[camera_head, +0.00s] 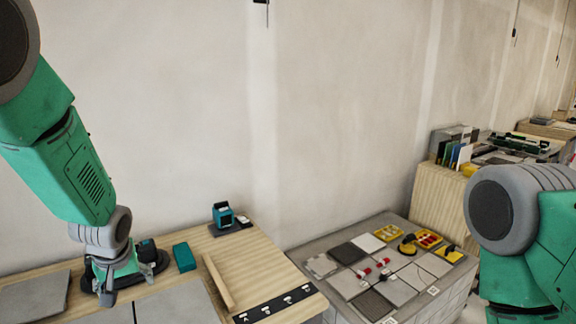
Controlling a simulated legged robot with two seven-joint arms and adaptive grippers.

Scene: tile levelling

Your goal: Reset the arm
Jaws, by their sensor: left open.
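My left arm comes in from the left and points down, with its left gripper (110,285) low over the wooden bench (245,252), near a dark round object (148,262). The gripper is small here and partly merges with the dark things around it. It looks open, and I see nothing held in it. My right arm shows only as large green and grey links at the right edge. The right gripper is out of the picture.
The bench carries grey tiles (180,305), a teal box (184,257), a teal device (223,215), a wooden strip (218,281) and a black lettered strip (275,304). A plain wall stands behind.

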